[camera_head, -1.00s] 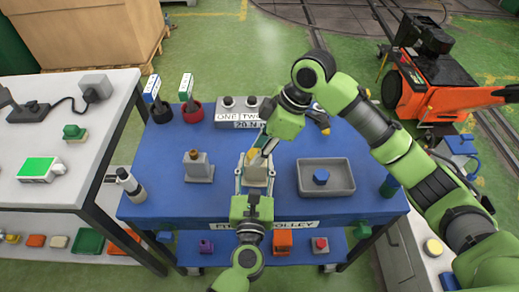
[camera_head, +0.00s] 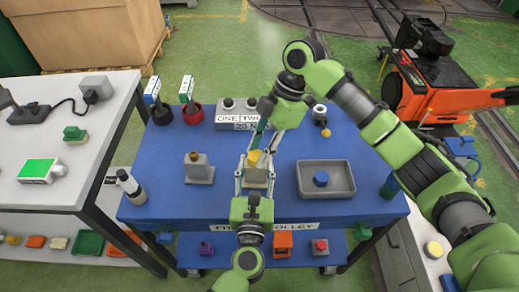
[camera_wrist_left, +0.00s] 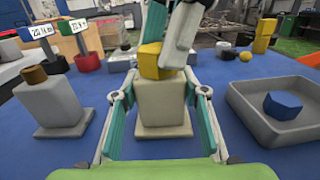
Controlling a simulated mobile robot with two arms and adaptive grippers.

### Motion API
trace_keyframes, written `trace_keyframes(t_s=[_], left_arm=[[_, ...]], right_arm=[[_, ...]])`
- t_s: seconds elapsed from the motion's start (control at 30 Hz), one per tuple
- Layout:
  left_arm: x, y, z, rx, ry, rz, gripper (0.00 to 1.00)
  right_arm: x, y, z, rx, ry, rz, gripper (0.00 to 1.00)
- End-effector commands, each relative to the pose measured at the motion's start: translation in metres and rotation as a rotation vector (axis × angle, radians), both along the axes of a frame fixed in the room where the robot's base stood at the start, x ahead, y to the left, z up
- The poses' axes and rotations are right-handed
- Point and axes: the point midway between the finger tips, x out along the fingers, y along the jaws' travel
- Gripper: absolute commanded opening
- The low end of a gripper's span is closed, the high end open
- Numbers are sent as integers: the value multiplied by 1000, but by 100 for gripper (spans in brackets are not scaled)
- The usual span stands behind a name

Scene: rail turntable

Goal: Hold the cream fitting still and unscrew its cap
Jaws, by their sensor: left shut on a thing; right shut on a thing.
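The cream fitting (camera_head: 256,174) stands upright on its square base at the middle of the blue trolley top, and shows large in the left wrist view (camera_wrist_left: 162,105). Its yellow cap (camera_wrist_left: 152,62) sits at its top, partly covered by fingers; it also shows in the head view (camera_head: 254,157). My left gripper (camera_wrist_left: 160,118) is shut on the fitting's body, one finger on each side. My right gripper (camera_head: 262,148) reaches down from behind and is shut on the cap. Whether the cap's underside is clear of the fitting cannot be told.
A similar grey fitting with a brown cap (camera_head: 198,168) stands to the left. A grey tray (camera_head: 340,186) holding a blue hexagonal piece (camera_head: 321,178) lies to the right. A labelled box (camera_head: 232,114) and two cups with tags stand behind. A yellow ball (camera_head: 326,133) is at the back right.

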Motion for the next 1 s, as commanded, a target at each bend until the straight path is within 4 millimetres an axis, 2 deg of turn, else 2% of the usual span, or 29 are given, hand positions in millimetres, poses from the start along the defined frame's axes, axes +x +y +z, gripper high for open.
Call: trace_keyframes(t_s=[0.17,0.4,0.6,1.0], left_arm=[[0,0,0,0,0,-1,2],[0,-1,0,0,0,-1,2],[0,-1,0,0,0,-1,2],[0,-1,0,0,0,-1,2]], right_arm=[[2,1,0,-2,-1,67,1],[3,3,0,-3,1,341,1],[4,4,-1,-2,1,503,1],[4,4,-1,-2,0,546,1]])
